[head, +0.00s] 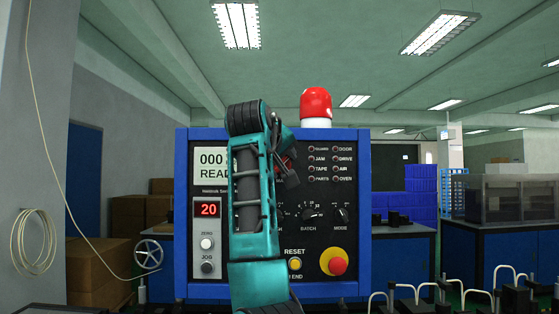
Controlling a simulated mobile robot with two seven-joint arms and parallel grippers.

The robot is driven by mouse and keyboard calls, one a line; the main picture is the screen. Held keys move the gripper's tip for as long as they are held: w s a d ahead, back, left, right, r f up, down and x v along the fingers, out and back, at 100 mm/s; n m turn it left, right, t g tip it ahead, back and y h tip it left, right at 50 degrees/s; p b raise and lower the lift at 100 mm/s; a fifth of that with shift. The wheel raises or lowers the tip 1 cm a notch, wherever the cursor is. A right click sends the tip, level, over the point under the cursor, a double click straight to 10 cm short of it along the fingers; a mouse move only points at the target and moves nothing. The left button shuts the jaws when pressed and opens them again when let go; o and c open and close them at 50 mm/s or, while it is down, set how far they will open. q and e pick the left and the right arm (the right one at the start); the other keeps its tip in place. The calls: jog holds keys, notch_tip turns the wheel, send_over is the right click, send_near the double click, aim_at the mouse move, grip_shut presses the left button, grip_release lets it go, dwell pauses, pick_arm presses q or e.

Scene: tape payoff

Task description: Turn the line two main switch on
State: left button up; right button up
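The blue-framed control panel (182,225) stands straight ahead with a dark face. A red part that may be the main switch (287,161) shows at its upper middle, mostly hidden; its position and any line label are not readable. A teal arm, which I take to be my left one, rises in front of the panel. Its dark gripper (290,178) is at or just in front of the red part. I cannot tell whether it touches it, or whether the fingers are open or shut. My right gripper is not in view.
A red beacon (316,103) tops the panel. A red emergency knob (337,262), a yellow reset button (295,264), batch (309,214) and mode (341,215) knobs and a red "20" display (207,209) surround the arm. A handwheel (149,254) stands left. Benches stand right.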

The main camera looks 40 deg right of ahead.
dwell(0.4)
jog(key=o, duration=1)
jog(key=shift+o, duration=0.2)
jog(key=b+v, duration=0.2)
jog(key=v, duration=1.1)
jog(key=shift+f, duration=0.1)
